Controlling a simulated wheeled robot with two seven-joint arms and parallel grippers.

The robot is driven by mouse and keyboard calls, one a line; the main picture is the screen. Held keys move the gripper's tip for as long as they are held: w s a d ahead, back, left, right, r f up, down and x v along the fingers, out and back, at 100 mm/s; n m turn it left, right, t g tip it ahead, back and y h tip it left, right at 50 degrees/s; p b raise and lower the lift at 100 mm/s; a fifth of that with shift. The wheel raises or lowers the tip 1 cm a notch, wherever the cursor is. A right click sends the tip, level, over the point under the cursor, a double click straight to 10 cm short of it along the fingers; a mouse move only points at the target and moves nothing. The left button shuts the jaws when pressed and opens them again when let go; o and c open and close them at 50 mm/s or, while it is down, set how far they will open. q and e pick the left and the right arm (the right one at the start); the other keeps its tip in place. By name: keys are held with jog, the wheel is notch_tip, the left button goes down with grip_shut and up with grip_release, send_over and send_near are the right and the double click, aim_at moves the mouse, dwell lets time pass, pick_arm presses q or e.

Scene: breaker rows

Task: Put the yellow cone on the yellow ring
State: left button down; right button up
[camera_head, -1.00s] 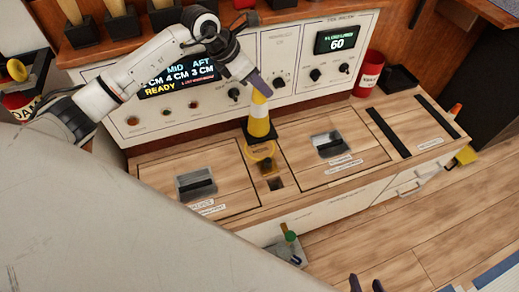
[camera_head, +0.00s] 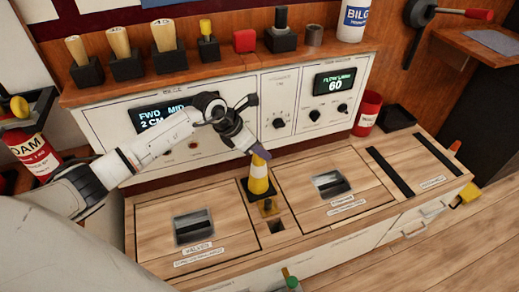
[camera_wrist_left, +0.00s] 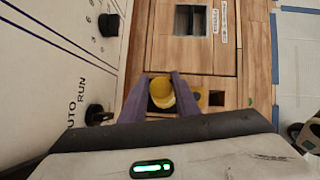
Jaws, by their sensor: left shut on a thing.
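The yellow cone (camera_head: 259,179) has a white band and a dark square base, and it looks upright on or just above the bench between two hatch panels. My left gripper (camera_head: 260,153) is shut on the cone's top. In the left wrist view the cone (camera_wrist_left: 162,92) is seen from above between the purple fingers (camera_wrist_left: 161,95). My right gripper is not in view.
The control panel (camera_head: 265,105) rises behind. A red can (camera_head: 367,114) and black tray (camera_head: 397,117) stand to the right. The right hatch panel (camera_head: 330,205) is clear.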

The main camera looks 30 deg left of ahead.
pick_arm(q)
jog(key=c, duration=1.3)
grip_release()
jog(key=shift+c, duration=0.2)
